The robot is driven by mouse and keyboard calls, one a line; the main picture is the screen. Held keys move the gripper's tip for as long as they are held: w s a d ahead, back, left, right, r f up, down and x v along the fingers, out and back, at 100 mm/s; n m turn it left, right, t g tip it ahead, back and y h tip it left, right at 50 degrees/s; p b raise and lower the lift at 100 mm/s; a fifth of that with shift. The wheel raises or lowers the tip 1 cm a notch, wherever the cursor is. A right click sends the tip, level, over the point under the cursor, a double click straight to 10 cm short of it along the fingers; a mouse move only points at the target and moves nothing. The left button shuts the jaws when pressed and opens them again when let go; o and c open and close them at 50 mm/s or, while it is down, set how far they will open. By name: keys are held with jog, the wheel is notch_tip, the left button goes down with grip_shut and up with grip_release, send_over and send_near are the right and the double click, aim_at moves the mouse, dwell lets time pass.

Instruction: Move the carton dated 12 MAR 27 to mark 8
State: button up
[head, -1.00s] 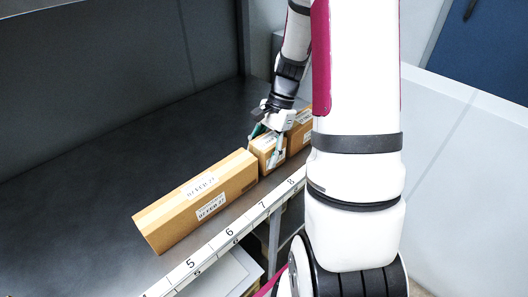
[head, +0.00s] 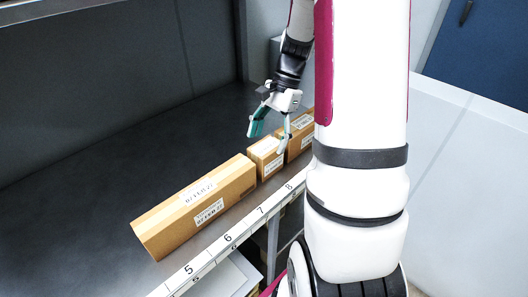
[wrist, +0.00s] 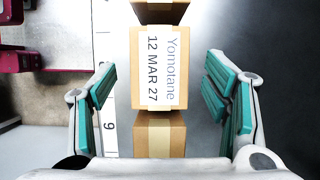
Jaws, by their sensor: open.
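The carton dated 12 MAR 27 (wrist: 150,75) is a small brown box with a white label on top, reading Yomotane 12 MAR 27. In the head view it is the short carton (head: 266,158) in the middle of a row, standing on the shelf near marks 7 and 8. My gripper (head: 269,142) is open above it, its fingertips apart from the box. In the wrist view my teal finger pads (wrist: 168,95) stand on either side of the carton with free room on both sides. Mark 8 (head: 290,187) is on the number strip along the front edge.
A long carton labelled 02 FEB 27 (head: 197,205) lies to the left of the small one, close to it. Another carton (head: 300,135) stands close on its right, partly hidden by my arm. The dark shelf (head: 110,170) is bare behind the row.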

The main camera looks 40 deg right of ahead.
jog(key=v, duration=0.5)
jog(key=shift+r, duration=0.3)
jog(key=s+a+r+n+t+h, duration=0.1)
jog(key=s+a+r+n, duration=0.25)
jog(key=a, duration=0.35)
jog(key=s+a+r+n+h, duration=0.2)
jog(key=a+r+n, duration=0.3)
jog(key=a, duration=0.2)
jog(key=s+a+n+t+h, duration=0.1)
jog(key=s+a+n+t, duration=0.1)
jog(key=s+a+n, duration=0.6)
jog(key=shift+s+r+n+t+h, duration=0.3)
jog(key=shift+s+r+n+t, duration=0.2)
jog(key=shift+s, duration=0.7)
jog(key=shift+a, duration=0.1)
notch_tip(320, 180, up, 3)
jog(key=shift+f+p, duration=0.15)
jog(key=shift+p, duration=0.95)
